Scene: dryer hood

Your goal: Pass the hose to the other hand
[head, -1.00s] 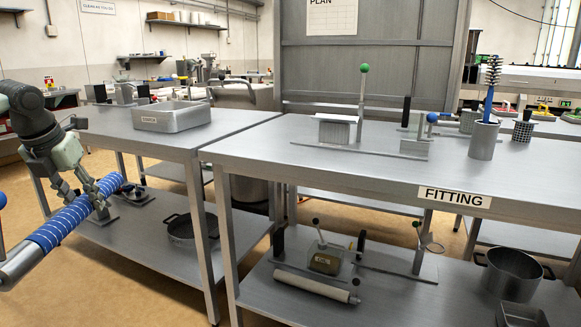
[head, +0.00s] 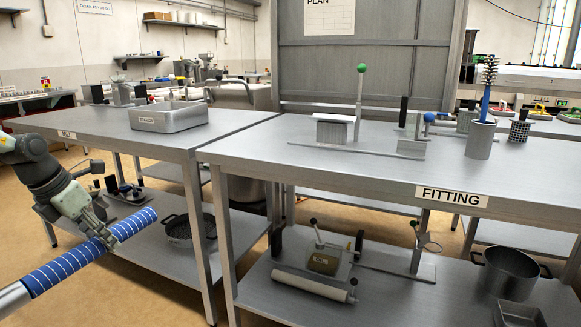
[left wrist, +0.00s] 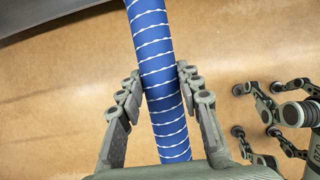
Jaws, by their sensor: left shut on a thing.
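The hose (head: 70,268) is blue with white stripes and has a grey cylindrical end at the lower left of the head view. My left gripper (head: 106,232) is shut on it near its upper right end, in front of the left table. In the left wrist view the hose (left wrist: 157,60) runs between the two fingers of my left gripper (left wrist: 162,88). My right gripper (left wrist: 240,110) shows at the right of that view, apart from the hose, with its fingers spread and nothing between them. It is not visible in the head view.
The left table (head: 100,127) holds a grey tray (head: 169,118); a pot (head: 180,229) sits on its lower shelf. The fitting table (head: 330,168) stands to the right with a green-knobbed stand and a brush holder. Bare floor lies below the hose.

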